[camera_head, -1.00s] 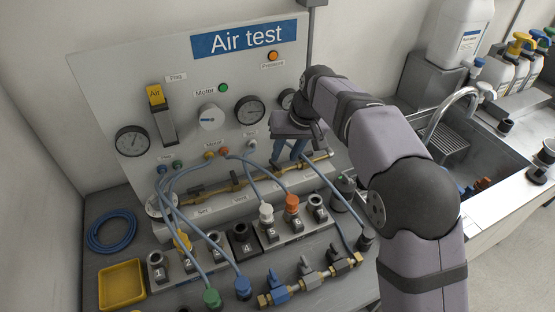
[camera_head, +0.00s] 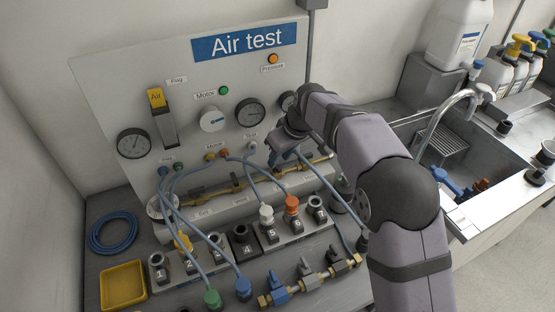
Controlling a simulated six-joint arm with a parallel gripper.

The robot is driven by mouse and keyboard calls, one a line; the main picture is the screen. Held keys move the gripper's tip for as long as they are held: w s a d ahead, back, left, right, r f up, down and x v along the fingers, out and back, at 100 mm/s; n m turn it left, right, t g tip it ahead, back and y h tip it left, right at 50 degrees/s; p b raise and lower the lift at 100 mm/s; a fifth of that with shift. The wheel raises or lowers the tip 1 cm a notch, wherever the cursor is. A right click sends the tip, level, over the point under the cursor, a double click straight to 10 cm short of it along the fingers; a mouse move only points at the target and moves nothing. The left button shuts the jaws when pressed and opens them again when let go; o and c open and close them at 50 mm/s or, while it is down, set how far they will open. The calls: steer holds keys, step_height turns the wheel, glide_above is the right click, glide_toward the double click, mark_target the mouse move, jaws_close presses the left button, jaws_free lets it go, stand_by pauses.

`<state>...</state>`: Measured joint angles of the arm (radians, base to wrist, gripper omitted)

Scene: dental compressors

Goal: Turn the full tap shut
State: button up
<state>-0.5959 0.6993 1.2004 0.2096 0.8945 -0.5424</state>
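A brass pipe (camera_head: 232,187) with small tap handles runs along the foot of the white Air test panel (camera_head: 105,95). Labels under the pipe are too small to read, so I cannot tell which tap is the full one. My gripper (camera_head: 281,160) is at the right part of this pipe, pointing down and toward the panel. Its bluish fingers and wrist hide part of the pipe there. I cannot tell whether the fingers touch a tap or how far apart they are.
Blue hoses (camera_head: 178,205) hang in front of the pipe's left part. Numbered sockets (camera_head: 242,243) and a brass manifold with blue and grey valves (camera_head: 308,280) stand in front. A yellow tray (camera_head: 122,286) and a coiled blue hose (camera_head: 113,230) lie left. A sink (camera_head: 480,165) is right.

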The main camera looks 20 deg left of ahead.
mark_target(278, 167)
steer(key=shift+p+x, duration=0.3)
steer(key=shift+x, duration=1.35)
steer(key=shift+c, duration=0.6)
jaws_close()
